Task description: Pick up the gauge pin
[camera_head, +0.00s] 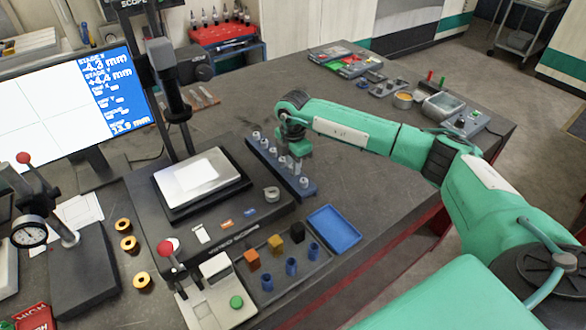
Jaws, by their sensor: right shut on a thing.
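A long blue rack (262,155) holds a row of several small grey gauge pins, one of them (304,182) at its near end. My right gripper (296,168) points down over the near half of this rack, between the near-end pin and the other pins. It is shut on a gauge pin, which the fingers mostly hide. I cannot tell whether that pin is still seated in the rack. My left gripper is not in view.
A measuring stage (203,175) with a bright plate stands left of the rack. In front are a blue tray (334,229), coloured blocks and blue cups. A monitor (70,105) and dial gauge stand at left. The tabletop right of the rack is mostly clear.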

